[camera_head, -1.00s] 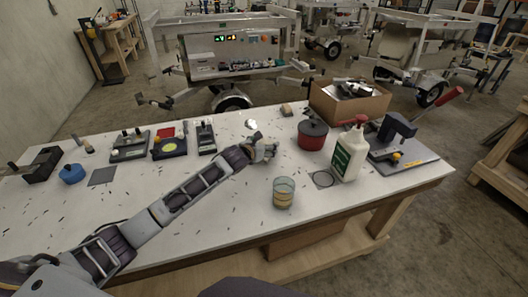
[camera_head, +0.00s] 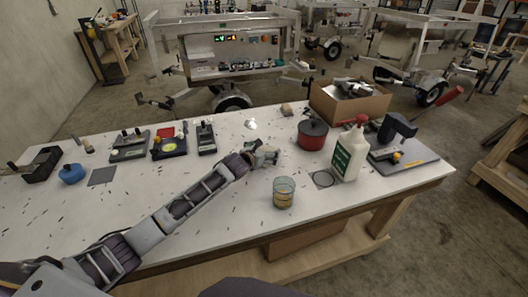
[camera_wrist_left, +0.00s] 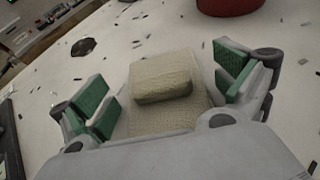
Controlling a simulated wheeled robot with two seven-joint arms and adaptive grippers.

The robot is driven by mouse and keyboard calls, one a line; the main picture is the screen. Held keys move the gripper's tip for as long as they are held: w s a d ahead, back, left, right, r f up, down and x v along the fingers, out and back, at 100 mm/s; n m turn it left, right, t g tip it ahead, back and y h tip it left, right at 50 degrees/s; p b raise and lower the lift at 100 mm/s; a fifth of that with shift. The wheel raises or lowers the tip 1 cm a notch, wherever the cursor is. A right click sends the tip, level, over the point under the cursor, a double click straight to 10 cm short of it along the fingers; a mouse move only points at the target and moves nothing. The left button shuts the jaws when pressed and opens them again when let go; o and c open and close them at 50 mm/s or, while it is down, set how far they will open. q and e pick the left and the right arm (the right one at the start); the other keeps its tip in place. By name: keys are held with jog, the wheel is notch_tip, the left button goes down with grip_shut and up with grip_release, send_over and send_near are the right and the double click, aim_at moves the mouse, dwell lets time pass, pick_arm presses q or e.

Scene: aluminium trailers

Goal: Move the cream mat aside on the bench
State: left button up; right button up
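The cream mat (camera_wrist_left: 150,118) lies on the bench in the left wrist view, between the fingers of my left gripper. A raised, rounded cream piece (camera_wrist_left: 162,78) rests on its far part; I cannot tell whether it is a separate block or a fold. My left gripper (camera_wrist_left: 168,88) is open, with its green-padded fingers apart on both sides. The near part of the mat is hidden by the gripper body. In the head view my left gripper (camera_head: 264,157) is low over the middle of the bench and largely covers the mat. My right gripper is not in view.
On the white bench (camera_head: 230,225), a glass (camera_head: 284,193), a red pot (camera_head: 312,135) and a white bottle (camera_head: 350,155) stand right of my left gripper. A cardboard box (camera_head: 348,105) is behind them. Several devices (camera_head: 170,143) stand at the left. The front left is fairly clear.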

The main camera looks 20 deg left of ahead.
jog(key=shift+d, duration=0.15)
pick_arm(q)
jog(key=shift+s+r, duration=0.15)
jog(key=shift+s+a+r, duration=0.1)
jog(key=shift+s+r, duration=0.1)
jog(key=shift+s, duration=0.2)
jog(key=shift+v, duration=0.75)
jog(key=v, duration=0.6)
jog(key=shift+s+p, duration=0.25)
jog(key=shift+p, duration=0.05)
jog(key=shift+v, duration=1.35)
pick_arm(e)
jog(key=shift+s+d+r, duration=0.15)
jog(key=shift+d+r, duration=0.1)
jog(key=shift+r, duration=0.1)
pick_arm(q)
jog(key=shift+r, duration=0.1)
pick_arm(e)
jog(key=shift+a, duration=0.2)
